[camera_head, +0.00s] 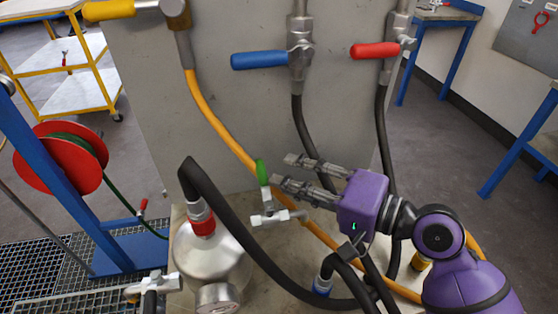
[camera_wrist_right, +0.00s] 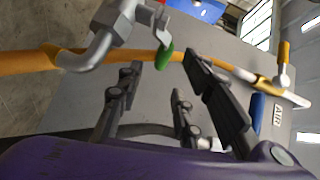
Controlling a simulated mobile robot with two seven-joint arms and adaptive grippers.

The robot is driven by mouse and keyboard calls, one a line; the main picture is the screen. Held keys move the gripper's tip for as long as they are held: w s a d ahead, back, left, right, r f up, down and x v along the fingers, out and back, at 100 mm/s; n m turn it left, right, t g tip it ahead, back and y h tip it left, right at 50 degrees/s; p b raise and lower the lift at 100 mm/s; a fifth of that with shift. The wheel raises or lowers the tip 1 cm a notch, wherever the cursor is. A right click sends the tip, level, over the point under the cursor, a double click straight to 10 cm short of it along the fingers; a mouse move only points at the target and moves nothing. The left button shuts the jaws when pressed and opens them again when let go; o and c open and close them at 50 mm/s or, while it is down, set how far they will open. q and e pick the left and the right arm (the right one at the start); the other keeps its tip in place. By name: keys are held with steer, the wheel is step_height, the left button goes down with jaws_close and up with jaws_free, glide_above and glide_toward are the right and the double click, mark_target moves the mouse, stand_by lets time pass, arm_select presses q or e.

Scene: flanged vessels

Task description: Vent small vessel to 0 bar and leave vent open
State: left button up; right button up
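The small vessel (camera_head: 208,262) is a shiny metal tank at the lower middle of the head view. A red collar (camera_head: 202,222) sits on top with a black hose, and a round gauge (camera_head: 217,298) is at its front; its reading is too small to tell. A valve with a green handle (camera_head: 262,172) stands right of it, handle roughly upright. The handle also shows in the wrist view (camera_wrist_right: 165,56), beyond the fingers. My right gripper (camera_head: 282,172) is open and empty, its fingertips close to the handle; contact cannot be told. My left gripper is not in view.
Behind is a grey panel (camera_head: 235,125) with yellow, blue (camera_head: 260,60) and red (camera_head: 375,50) valve handles and hanging hoses. A black hose (camera_head: 245,235) arches from the vessel below my right gripper. A red hose reel (camera_head: 60,157) stands at the left.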

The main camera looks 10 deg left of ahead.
mark_target(265, 171)
steer(key=x, duration=0.6)
steer(key=shift+s+a+r, duration=0.15)
steer(key=shift+a, duration=0.05)
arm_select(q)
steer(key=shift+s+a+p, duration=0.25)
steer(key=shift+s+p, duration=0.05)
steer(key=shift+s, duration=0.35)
arm_select(e)
steer(key=shift+a, duration=0.45)
steer(key=shift+c, duration=0.2)
jaws_close()
